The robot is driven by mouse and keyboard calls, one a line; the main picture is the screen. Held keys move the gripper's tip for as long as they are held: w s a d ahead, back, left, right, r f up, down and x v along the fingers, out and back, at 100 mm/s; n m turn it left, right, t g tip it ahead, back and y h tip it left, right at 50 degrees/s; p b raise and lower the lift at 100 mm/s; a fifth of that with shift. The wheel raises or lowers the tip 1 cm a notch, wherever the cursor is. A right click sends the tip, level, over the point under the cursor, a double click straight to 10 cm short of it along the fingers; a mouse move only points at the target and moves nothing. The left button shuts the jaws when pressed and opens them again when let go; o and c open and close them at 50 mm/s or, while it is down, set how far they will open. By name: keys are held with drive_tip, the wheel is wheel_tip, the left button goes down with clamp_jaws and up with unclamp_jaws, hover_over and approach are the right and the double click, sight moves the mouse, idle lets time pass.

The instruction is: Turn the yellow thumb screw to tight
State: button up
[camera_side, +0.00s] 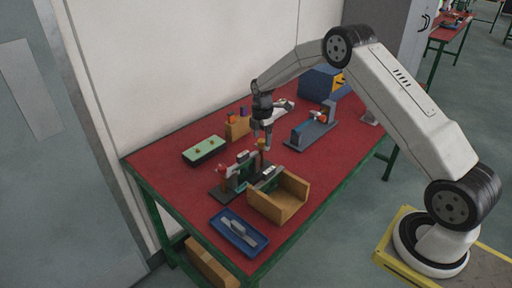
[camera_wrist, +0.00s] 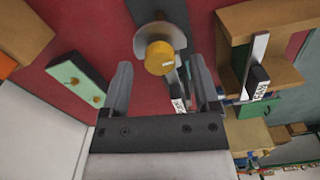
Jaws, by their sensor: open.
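The yellow thumb screw (camera_wrist: 159,57) is in the wrist view at upper centre, on the end of a grey fixture (camera_wrist: 158,20). In the side view the screw is a small yellow spot (camera_side: 262,143) right at the fingertips. My gripper (camera_side: 262,137) points down over the middle of the table. In the wrist view my gripper (camera_wrist: 160,66) is open, with one finger on each side of the screw. Gaps show between the screw and both fingers, and I cannot tell how far apart in depth they are.
A wooden box (camera_side: 283,203) stands close in front of the fixture, with a blue tray (camera_side: 228,239) nearer the front edge. A green block (camera_side: 204,149) lies to the left. A grey-blue fixture (camera_side: 312,131) and a blue box (camera_side: 320,82) stand behind. Red tabletop (camera_side: 165,175) is bare at left.

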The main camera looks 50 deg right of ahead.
drive_tip(key=shift+f, duration=0.6)
clamp_jaws()
